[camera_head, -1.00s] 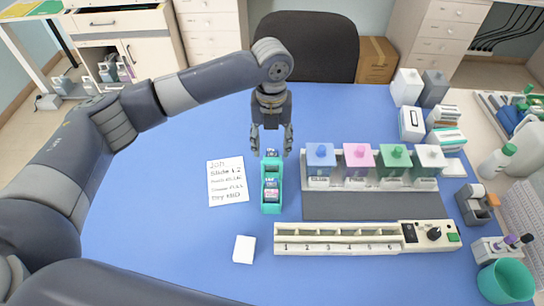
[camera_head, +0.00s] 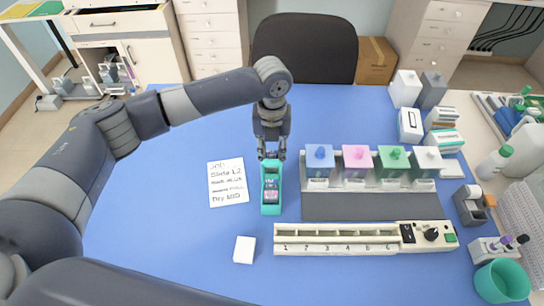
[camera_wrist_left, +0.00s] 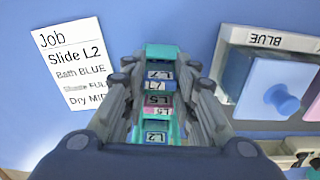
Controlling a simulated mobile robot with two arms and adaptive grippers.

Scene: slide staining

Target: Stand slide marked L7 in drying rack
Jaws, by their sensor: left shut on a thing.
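The teal slide holder (camera_head: 271,207) stands on the blue mat with several labelled slides in it. Which slide is gripped is hard to tell. The pale rack numbered 1 to 6 (camera_head: 345,247) stands front right, its slots looking empty. My right gripper is not seen.
A job card (camera_head: 228,183) lies left of the holder. Staining jars with blue, pink, green and white lids (camera_head: 320,160) stand right of it, behind a grey mat (camera_head: 372,206). A white block (camera_head: 244,250) lies near the front.

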